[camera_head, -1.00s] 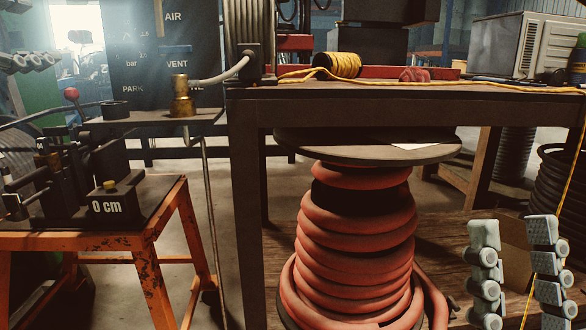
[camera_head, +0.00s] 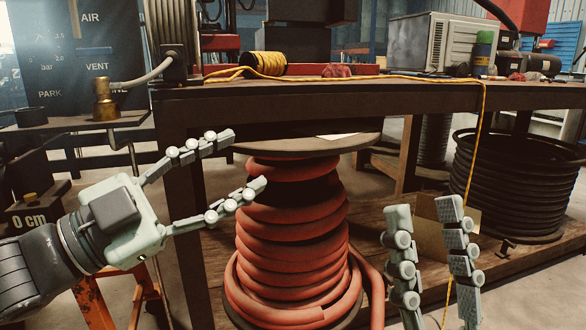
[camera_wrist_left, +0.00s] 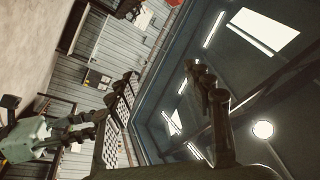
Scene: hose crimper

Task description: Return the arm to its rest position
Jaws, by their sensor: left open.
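My left gripper (camera_head: 245,162) reaches in from the left in the head view. It is open and empty, with its fingers pointing right, in front of the workbench edge and the red hose reel. Its two fingers also show apart in the left wrist view (camera_wrist_left: 162,72), with nothing between them. My right gripper (camera_head: 424,207) stands at the lower right of the head view with its fingers pointing up. Its fingers are apart and nothing is between them; its palm is out of view.
The orange stand (camera_head: 95,305) is at lower left, partly hidden by my left arm.

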